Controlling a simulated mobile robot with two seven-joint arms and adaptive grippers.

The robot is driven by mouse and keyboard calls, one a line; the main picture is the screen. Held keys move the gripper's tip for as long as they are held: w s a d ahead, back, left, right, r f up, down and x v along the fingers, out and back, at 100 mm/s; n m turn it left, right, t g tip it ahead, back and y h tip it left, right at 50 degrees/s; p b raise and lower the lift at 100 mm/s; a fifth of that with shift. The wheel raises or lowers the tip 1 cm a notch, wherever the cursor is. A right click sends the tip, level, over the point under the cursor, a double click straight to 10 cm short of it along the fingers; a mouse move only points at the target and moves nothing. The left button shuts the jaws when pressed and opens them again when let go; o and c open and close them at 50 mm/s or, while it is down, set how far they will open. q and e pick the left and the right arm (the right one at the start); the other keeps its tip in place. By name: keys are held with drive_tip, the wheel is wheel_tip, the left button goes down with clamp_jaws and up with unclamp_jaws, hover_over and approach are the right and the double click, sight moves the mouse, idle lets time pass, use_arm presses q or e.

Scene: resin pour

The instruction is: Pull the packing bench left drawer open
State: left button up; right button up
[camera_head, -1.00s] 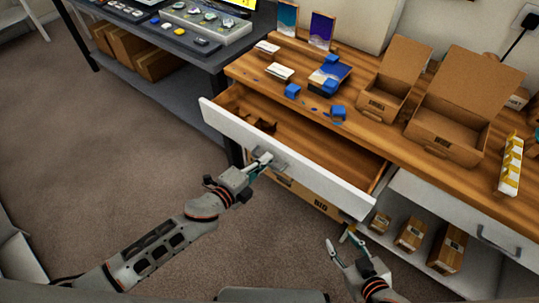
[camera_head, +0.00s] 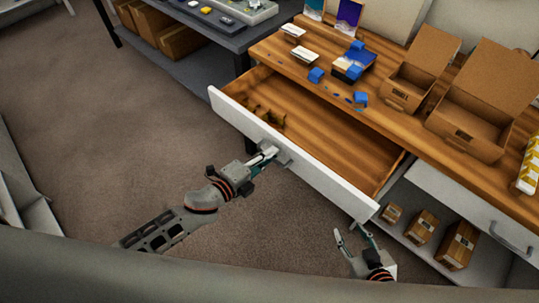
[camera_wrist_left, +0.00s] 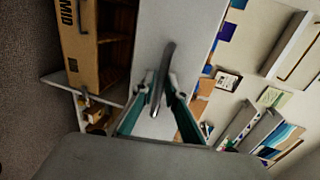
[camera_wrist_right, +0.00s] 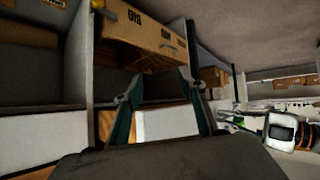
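The packing bench (camera_head: 300,58) has its left drawer standing well open, with a white front panel (camera_head: 325,182) and a wooden interior (camera_head: 330,135). My left gripper (camera_head: 268,153) is at the grey handle (camera_head: 283,155) on that front. In the left wrist view the handle (camera_wrist_left: 160,85) lies between the two fingers, which are closed in on it. My right gripper (camera_head: 352,234) is open and empty, below the right end of the drawer front. Its spread fingers also show in the right wrist view (camera_wrist_right: 160,82).
A few small dark items (camera_head: 268,118) lie at the drawer's left end. Open cardboard boxes (camera_head: 468,130), cards and blue blocks (camera_head: 360,99) stand on the bench top. A closed right drawer (camera_head: 465,208) sits above shelved cartons (camera_head: 422,226). Carpet (camera_head: 130,130) in front is clear.

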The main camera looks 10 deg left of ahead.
use_arm(q)
drive_tip(key=shift+s, duration=0.1)
drive_tip(key=v, duration=1.2)
idle(0.5)
